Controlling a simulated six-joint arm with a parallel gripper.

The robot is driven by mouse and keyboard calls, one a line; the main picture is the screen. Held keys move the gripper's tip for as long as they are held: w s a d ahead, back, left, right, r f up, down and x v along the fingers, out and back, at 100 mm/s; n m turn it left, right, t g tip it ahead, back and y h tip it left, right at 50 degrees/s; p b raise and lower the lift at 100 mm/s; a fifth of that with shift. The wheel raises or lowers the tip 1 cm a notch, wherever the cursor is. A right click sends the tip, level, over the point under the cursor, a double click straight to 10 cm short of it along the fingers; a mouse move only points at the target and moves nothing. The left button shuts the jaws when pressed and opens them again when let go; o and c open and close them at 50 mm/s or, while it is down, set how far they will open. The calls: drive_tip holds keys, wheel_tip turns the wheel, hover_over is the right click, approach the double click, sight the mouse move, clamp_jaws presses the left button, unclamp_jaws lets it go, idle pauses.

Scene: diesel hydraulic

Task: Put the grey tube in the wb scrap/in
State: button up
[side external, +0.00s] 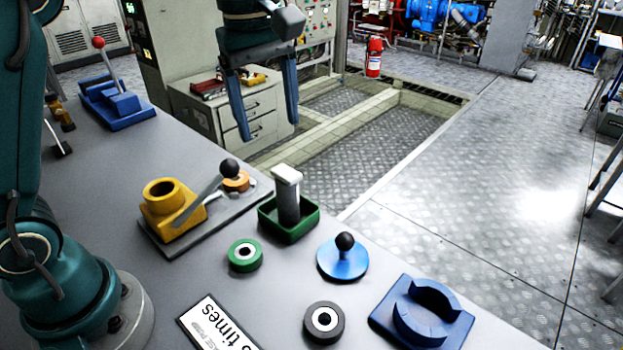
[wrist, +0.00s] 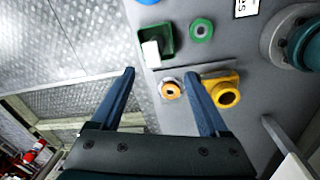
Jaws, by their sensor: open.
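A grey tube (side external: 288,205) with a paler, wider top stands upright inside a small green open box (side external: 302,227). In the wrist view the tube's pale top (wrist: 151,53) shows within the green box (wrist: 168,34). No label reading wb scrap/in is legible, so I cannot tell whether this box is it. My gripper (side external: 268,130) is open and empty, fingers pointing down, above and behind the tube. In the wrist view my gripper (wrist: 159,77) has its fingers apart, with the tube beyond the fingertips and touching neither.
A yellow fixture (side external: 172,208) with a black-knobbed lever and an orange ring (side external: 236,181) sits left of the box. A green ring (side external: 245,256), blue knobbed disc (side external: 342,260), dark ring (side external: 324,321) and blue cradle (side external: 422,315) lie nearer. A red-knobbed blue fixture (side external: 115,104) stands far left.

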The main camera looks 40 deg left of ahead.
drive_tip(key=s+f+m+t, duration=0.2)
drive_tip(key=s+m, duration=0.5)
drive_tip(key=s+f+m+t, duration=0.2)
drive_tip(key=s+m, duration=0.5)
drive_tip(key=s, duration=0.1)
drive_tip(key=shift+f+m+t, duration=0.25)
drive_tip(key=shift+m+t, duration=0.05)
